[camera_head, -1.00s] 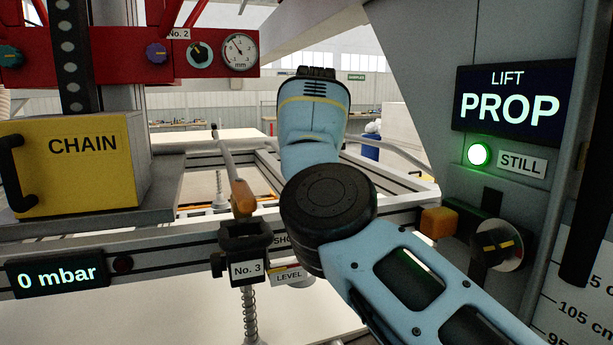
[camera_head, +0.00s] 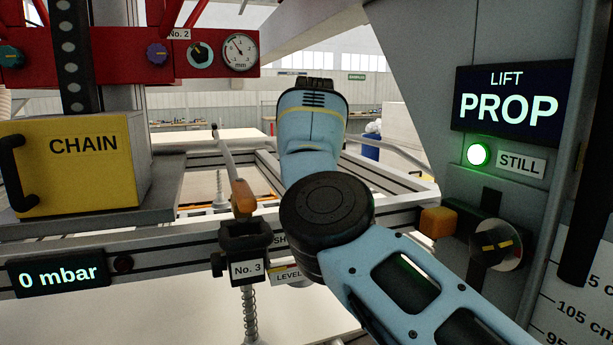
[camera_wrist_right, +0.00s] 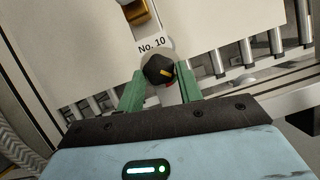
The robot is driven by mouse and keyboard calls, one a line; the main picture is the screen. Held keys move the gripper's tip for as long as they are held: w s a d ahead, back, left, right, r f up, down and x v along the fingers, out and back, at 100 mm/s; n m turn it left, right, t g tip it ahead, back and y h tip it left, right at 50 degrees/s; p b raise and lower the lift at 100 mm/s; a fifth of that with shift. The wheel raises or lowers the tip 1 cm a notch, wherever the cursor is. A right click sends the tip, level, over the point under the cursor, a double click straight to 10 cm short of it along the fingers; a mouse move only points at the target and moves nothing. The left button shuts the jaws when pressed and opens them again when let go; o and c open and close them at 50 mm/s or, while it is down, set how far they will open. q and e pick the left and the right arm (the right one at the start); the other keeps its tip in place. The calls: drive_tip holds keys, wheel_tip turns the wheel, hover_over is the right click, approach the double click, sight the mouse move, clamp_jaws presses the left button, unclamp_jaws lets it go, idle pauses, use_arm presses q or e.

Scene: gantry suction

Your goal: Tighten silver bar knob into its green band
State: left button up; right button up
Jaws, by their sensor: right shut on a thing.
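In the right wrist view a black knob (camera_wrist_right: 158,69) with a yellow pointer mark sits between the green fingers of my right gripper (camera_wrist_right: 163,76). The gripper is shut on it. Part of a pale silver dial and a small patch of red show around the knob. The green band cannot be made out; the knob and fingers cover much of the dial. My left gripper is in neither view.
A lift panel at right has a PROP display (camera_head: 511,104), a lit green lamp (camera_head: 478,154) and another black knob (camera_head: 496,245). A yellow CHAIN box (camera_head: 80,165) is at left. A red panel (camera_head: 115,58) with knobs and a gauge (camera_head: 240,52) is above. A No. 3 clamp (camera_head: 246,245) stands beside my arm.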

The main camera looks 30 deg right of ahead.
drive_tip(key=shift+a+m+h, duration=0.1)
drive_tip(key=shift+m+h, duration=0.3)
drive_tip(key=shift+m, duration=0.7)
drive_tip(key=o, duration=1)
drive_tip(key=shift+v, duration=3.85)
drive_tip(key=shift+w+r, duration=0.1)
drive_tip(key=shift+w, duration=0.05)
